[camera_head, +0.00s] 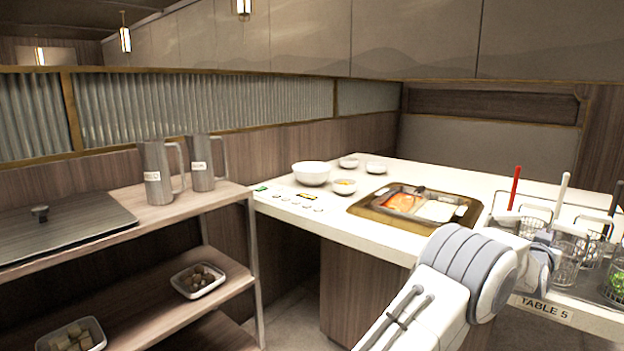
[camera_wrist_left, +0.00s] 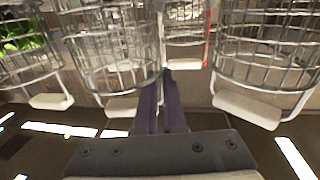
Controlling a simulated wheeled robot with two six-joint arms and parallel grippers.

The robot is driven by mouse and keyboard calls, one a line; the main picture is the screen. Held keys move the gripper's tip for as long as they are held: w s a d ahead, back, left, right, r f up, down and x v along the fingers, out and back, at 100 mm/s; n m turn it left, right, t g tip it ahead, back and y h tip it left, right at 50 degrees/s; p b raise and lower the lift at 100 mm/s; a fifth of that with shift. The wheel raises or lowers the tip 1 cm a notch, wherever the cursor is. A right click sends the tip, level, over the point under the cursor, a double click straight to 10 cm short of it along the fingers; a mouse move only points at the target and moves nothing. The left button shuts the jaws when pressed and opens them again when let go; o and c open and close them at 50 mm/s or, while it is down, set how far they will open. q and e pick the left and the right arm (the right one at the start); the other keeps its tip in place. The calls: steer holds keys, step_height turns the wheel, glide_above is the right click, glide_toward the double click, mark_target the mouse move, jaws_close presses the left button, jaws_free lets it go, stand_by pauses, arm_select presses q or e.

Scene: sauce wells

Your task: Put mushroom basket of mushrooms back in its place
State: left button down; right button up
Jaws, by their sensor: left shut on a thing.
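Several wire baskets stand at the right of the counter in the head view, among them one (camera_head: 565,255) beside my left gripper (camera_head: 550,250). The gripper's fingers are largely hidden there by my wrist. In the left wrist view, my left gripper (camera_wrist_left: 163,76) is shut, its dark fingers close together at the edge of a wire basket (camera_wrist_left: 112,48). They appear to hold this basket's wire, though the exact grip is unclear. Another basket (camera_wrist_left: 265,45) is to the right, and a further one (camera_wrist_left: 187,30) lies beyond the fingertips. I cannot make out mushrooms in any basket. My right gripper is not in view.
A basket with greens (camera_head: 616,283) is at the far right. Upright red (camera_head: 515,187) and white (camera_head: 563,192) handles rise among the baskets. A gold-rimmed sauce tray (camera_head: 363,206) is set in the counter. A wooden shelf (camera_head: 120,238) with two jugs stands at the left.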

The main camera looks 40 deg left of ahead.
arm_select(q)
steer(key=shift+f, duration=0.25)
steer(key=shift+c, duration=0.6)
jaws_free()
steer(key=shift+f, duration=0.1)
step_height(320, 180, up, 11)
steer(key=p, duration=0.7)
stand_by(0.7)
steer(key=shift+d, duration=0.1)
stand_by(0.3)
